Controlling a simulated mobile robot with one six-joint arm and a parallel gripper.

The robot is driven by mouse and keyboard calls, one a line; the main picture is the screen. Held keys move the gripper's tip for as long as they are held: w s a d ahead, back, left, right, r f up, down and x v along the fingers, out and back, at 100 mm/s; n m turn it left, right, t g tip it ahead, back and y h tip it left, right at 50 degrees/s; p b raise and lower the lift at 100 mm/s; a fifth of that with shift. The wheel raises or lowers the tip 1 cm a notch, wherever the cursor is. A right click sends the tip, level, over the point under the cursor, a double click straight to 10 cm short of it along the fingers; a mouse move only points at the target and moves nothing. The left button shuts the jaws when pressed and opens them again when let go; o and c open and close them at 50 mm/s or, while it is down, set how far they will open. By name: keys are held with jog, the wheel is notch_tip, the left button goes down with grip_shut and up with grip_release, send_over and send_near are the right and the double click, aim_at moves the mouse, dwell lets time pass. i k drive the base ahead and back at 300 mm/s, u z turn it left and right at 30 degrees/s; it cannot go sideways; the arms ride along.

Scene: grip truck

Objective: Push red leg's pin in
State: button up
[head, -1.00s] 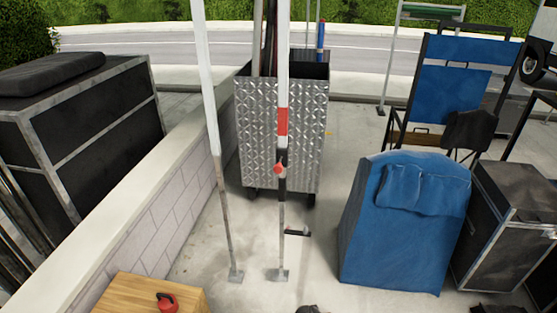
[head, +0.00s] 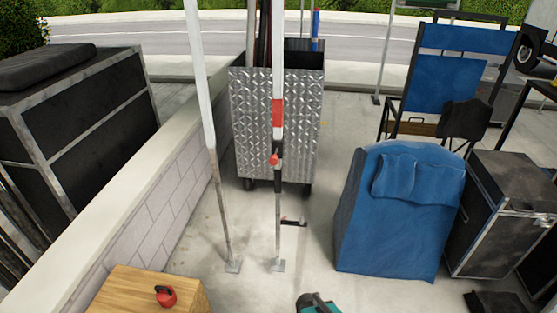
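The red leg (head: 277,225) is an upright pole with a white upper part, a red band and a dark lower part on a small flat foot. A red knob, seemingly its pin (head: 274,160), sits on the dark section just below the band. How far it is in cannot be told. A white pole (head: 209,130) without a red band stands leaning slightly to its left. I cannot make out my gripper. A teal and black shape (head: 317,303) is cut off at the bottom edge, and I cannot tell whether it is part of my arm.
A metal cart (head: 245,130) stands close behind the red leg. A low wall (head: 150,220) and a wooden box (head: 140,290) with a red kettlebell-like thing (head: 165,296) are at left. A blue-covered block (head: 390,230) is at right. Concrete floor between is mostly clear.

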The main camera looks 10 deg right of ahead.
aim_at(273, 160)
jog(key=z, duration=0.6)
jog(key=k, duration=0.5)
jog(key=u, duration=2.9)
